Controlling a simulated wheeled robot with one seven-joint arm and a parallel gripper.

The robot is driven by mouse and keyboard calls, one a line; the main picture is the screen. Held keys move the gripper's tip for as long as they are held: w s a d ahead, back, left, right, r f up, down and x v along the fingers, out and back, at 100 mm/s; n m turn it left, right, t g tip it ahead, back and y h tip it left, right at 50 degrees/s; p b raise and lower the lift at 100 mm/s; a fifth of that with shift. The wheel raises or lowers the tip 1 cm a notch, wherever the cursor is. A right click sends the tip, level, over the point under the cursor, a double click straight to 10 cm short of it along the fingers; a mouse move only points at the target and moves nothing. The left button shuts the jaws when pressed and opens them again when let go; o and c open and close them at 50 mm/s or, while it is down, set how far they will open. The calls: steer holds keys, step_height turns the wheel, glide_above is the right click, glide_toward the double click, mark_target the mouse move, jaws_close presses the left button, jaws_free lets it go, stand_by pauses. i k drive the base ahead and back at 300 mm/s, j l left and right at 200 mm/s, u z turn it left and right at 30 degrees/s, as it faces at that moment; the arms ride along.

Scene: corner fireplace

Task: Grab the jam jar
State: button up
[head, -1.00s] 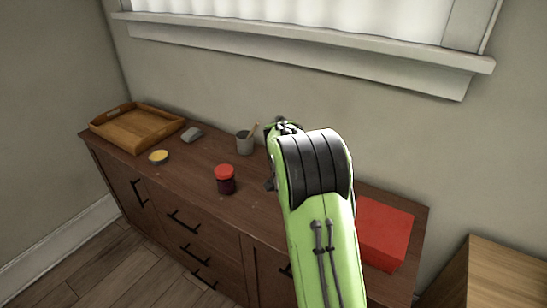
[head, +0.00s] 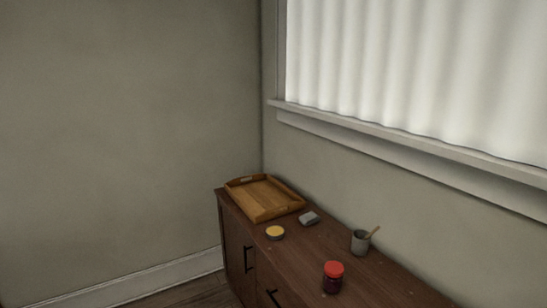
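The jam jar (head: 332,278) stands upright on the wooden sideboard (head: 293,252), near its front edge. It has a red lid and dark contents. It is at the lower middle of the head view, with nothing touching it. My gripper and arm are not in this view.
A wooden tray (head: 264,199) lies at the sideboard's far left end. A yellow-topped tin (head: 275,232), a grey block (head: 309,218) and a grey cup (head: 360,242) with a wooden stick stand around the jar. The wall and window are behind.

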mark_target(330, 285)
steer(key=i+j+z, duration=0.1)
steer(key=i+j, duration=0.65)
steer(key=j, duration=0.15)
steer(key=i+j+z, duration=0.15)
steer(key=i+j, duration=0.2)
steer(key=j, duration=0.15)
